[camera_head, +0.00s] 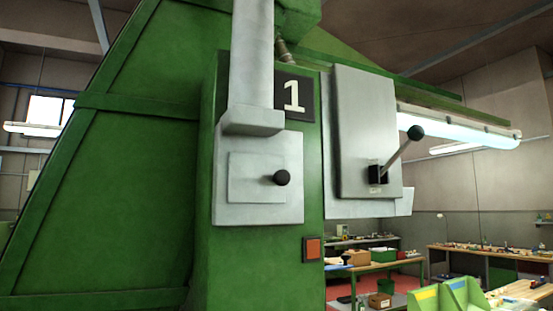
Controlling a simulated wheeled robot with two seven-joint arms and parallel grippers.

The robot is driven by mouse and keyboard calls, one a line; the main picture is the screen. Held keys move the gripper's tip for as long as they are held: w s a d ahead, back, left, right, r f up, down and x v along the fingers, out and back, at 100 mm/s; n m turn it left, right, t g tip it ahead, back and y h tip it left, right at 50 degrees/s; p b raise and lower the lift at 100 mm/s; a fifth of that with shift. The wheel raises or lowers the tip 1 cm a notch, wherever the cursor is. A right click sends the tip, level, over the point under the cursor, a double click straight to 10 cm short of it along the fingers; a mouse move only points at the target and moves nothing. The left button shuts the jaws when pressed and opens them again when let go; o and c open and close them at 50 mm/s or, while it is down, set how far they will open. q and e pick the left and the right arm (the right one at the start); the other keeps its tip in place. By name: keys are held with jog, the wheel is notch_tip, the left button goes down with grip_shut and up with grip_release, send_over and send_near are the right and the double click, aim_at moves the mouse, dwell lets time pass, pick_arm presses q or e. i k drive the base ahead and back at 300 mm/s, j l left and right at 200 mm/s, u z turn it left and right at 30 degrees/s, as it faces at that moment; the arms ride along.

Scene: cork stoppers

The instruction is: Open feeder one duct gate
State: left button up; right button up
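A green machine (110,190) fills the left and middle of the head view. A black plate with a white "1" (294,97) is on its column. A grey duct (252,55) comes down beside the plate. At the duct's lower end is a grey gate plate (255,178) with a black knob (282,178). To the right is a grey box (362,130) with a lever that has a black ball end (416,133) and points up and to the right. Neither gripper is in view.
An orange-red square button (313,249) is low on the green column. Workbenches (480,252) with small items and green bins (450,298) stand at the lower right. A long lamp (460,130) hangs behind the grey box.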

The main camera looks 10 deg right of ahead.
aim_at(253, 178)
jog(key=i+l+u, duration=0.1)
jog(key=l+u, duration=0.35)
jog(key=l, duration=0.3)
jog(key=l+u, duration=0.45)
jog(key=l, duration=1)
jog(key=k+l+u, duration=0.1)
jog(key=l, duration=1.2)
jog(key=k+l+u, duration=0.1)
jog(key=l, duration=0.55)
jog(key=u, duration=0.4)
jog(key=l+u, duration=0.15)
jog(key=u, duration=0.7)
jog(key=k, duration=0.1)
